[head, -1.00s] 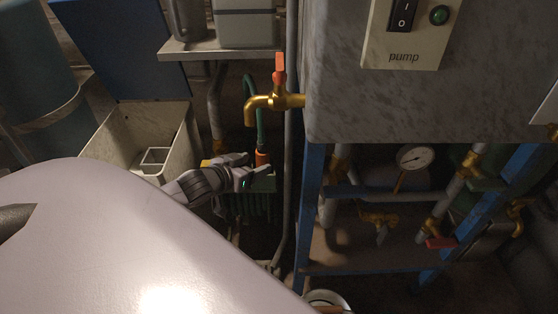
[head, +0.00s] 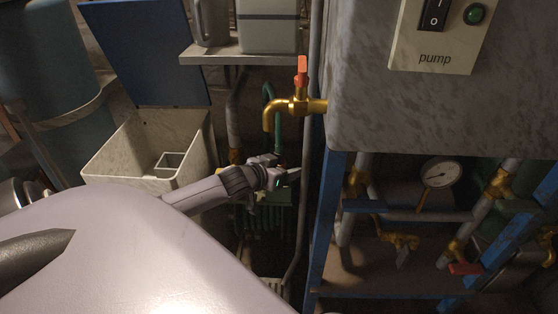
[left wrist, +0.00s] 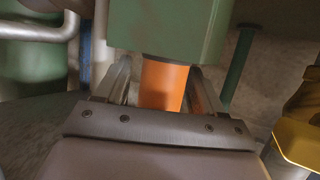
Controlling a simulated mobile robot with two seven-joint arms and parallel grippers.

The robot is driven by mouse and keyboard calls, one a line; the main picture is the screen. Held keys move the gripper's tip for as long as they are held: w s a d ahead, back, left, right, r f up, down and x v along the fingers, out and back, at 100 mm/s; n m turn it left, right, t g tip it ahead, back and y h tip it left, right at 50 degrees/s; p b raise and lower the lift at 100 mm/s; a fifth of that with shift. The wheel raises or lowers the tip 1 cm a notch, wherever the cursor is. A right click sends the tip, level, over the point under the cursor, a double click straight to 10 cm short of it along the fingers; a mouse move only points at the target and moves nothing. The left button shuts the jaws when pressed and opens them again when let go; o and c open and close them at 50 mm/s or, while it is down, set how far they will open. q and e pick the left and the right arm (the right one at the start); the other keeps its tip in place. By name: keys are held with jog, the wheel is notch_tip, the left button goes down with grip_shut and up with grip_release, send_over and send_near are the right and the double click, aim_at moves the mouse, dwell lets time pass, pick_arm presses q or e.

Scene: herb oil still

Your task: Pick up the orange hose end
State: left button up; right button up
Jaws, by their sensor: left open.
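The orange hose end (left wrist: 163,85) is a short orange cylinder in the middle of the left wrist view, below a green block (left wrist: 170,28). My left gripper (left wrist: 162,88) is open, with one finger on each side of the orange cylinder. I cannot tell whether either finger touches it. In the head view my left gripper (head: 282,174) reaches in below the brass tap and largely hides the orange hose end. A green hose (head: 268,95) runs down behind the tap towards it. My right gripper is in neither view.
A brass tap (head: 290,106) with a red lever juts out just above my left gripper. The grey pump cabinet (head: 365,110) and its blue frame (head: 325,225) stand to the right.

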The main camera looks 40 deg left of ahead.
pick_arm(q)
jog(key=c, duration=1.1)
jog(key=shift+r, duration=0.35)
notch_tip(320, 180, up, 10)
jog(key=p, duration=0.4)
jog(key=shift+f, duration=0.2)
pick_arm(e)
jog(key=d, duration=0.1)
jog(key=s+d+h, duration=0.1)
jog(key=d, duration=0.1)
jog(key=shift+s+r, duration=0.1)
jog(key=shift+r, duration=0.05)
